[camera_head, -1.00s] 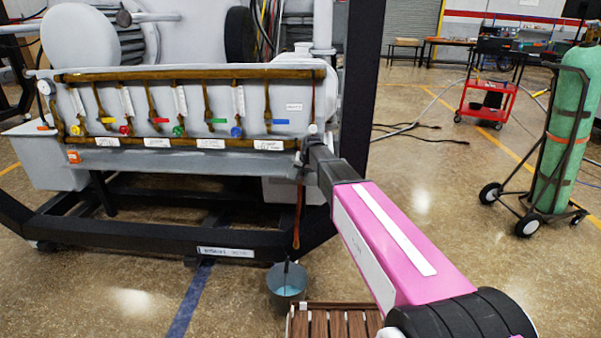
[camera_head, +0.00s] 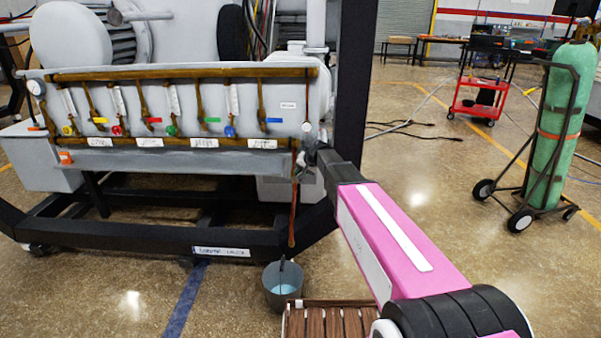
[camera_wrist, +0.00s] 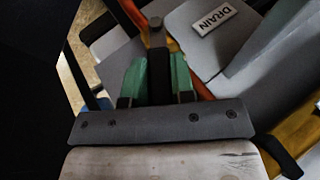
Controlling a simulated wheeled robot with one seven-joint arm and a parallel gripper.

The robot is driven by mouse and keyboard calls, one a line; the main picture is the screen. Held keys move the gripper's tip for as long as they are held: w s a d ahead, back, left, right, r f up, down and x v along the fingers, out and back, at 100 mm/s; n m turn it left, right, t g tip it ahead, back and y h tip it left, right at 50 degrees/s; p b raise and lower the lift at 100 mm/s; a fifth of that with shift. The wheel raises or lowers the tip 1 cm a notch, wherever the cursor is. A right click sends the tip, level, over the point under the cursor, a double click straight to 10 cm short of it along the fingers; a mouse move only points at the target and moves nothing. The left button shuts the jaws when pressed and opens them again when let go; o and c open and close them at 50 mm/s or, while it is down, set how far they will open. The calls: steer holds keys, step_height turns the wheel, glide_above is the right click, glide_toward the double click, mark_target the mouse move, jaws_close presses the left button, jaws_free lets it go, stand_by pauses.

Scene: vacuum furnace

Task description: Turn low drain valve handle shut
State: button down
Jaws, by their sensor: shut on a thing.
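In the wrist view, the two green fingertips of my gripper (camera_wrist: 158,80) are closed on a dark bar-shaped handle (camera_wrist: 157,58), which I take for the drain valve handle. It runs up between them to a round bolt head (camera_wrist: 156,22). A white label reading DRAIN (camera_wrist: 213,19) is fixed on the grey surface just to its right. An orange-brown pipe (camera_wrist: 197,84) passes behind the fingers. In the head view my gripper (camera_head: 314,158) reaches the right end of the manifold, where my wrist and the frame leg partly hide the valve. The drain pipe (camera_head: 293,215) hangs down there.
A grey bucket (camera_head: 281,288) stands on the floor below the pipe. A slatted wooden platform (camera_head: 322,322) lies near my arm. The black furnace frame leg (camera_head: 357,75) rises close behind my gripper. A green cylinder (camera_head: 556,135) on a hand cart stands at the right. Floor between is mostly clear.

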steer(key=c, duration=1)
jaws_free()
steer(key=shift+o, duration=0.2)
steer(key=v, duration=0.7)
steer(key=shift+r, duration=0.15)
steer(key=shift+s+d, duration=0.1)
steer(key=shift+s, duration=0.05)
steer(key=shift+c, duration=0.3)
